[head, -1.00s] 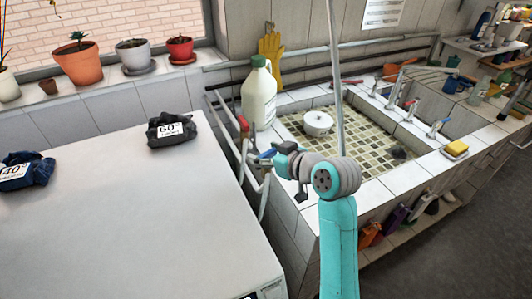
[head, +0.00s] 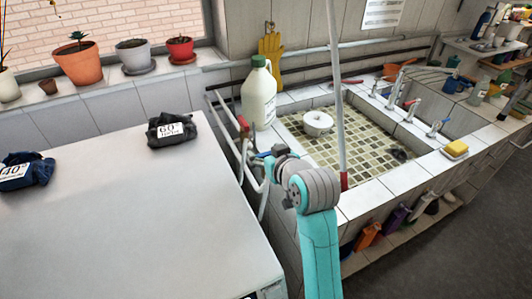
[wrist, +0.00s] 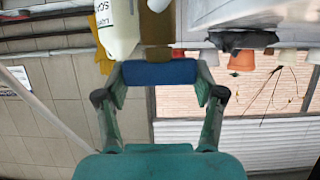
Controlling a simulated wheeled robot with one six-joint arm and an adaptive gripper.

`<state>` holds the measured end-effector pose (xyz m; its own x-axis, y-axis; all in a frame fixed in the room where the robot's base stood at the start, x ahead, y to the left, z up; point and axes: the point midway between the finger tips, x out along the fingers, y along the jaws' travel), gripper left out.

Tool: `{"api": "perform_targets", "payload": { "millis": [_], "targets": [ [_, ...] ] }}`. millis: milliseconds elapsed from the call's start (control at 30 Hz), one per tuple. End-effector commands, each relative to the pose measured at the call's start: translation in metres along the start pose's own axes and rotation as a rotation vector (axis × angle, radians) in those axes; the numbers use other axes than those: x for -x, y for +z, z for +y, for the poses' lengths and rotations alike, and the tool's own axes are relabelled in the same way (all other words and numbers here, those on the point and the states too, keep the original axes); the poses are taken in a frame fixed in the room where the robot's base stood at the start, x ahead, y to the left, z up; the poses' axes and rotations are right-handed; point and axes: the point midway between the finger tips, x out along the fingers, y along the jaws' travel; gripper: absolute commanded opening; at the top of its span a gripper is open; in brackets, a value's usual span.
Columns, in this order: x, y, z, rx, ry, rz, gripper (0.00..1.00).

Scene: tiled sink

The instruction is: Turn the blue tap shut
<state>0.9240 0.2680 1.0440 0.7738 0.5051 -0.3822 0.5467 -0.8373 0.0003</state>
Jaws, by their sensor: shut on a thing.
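The blue tap handle (head: 263,155) is on the pipework between the white machine and the sink, low beside the red tap handle (head: 243,123). In the wrist view the blue handle (wrist: 160,74) spans the gap between my two fingertips. My gripper (wrist: 160,82) is shut on it, with a finger touching each end. In the head view my gripper (head: 268,157) is small and partly hidden by my own wrist. The tap's body is mostly hidden, so I cannot tell how far the handle is turned.
The white machine top (head: 130,220) is to the left, with a dark folded cloth (head: 170,130) on it. The tiled sink (head: 385,190) is to the right, with a white jug (head: 259,95) behind the pipes.

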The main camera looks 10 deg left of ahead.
Motion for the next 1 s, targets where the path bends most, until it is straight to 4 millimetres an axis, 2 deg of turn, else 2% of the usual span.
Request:
{"api": "perform_targets", "payload": {
  "millis": [100,133,200,233,533,667,767,1000],
  "targets": [
    [0.0,0.001,0.0,-0.001,0.0,-0.002,0.33],
    [0.0,0.001,0.0,-0.001,0.0,-0.002,0.73],
    [0.0,0.001,0.0,-0.001,0.0,-0.002,0.9],
    [0.0,0.001,0.0,-0.001,0.0,-0.001,0.94],
    [0.0,0.0,0.0,0.0,0.0,-0.001,0.94],
    [0.007,0.0,0.0,0.0,0.0,0.0,0.94],
    [0.019,0.0,0.001,0.0,0.001,0.001,0.94],
    [0.067,0.0,0.001,-0.001,0.001,0.001,0.94]
  ]
}}
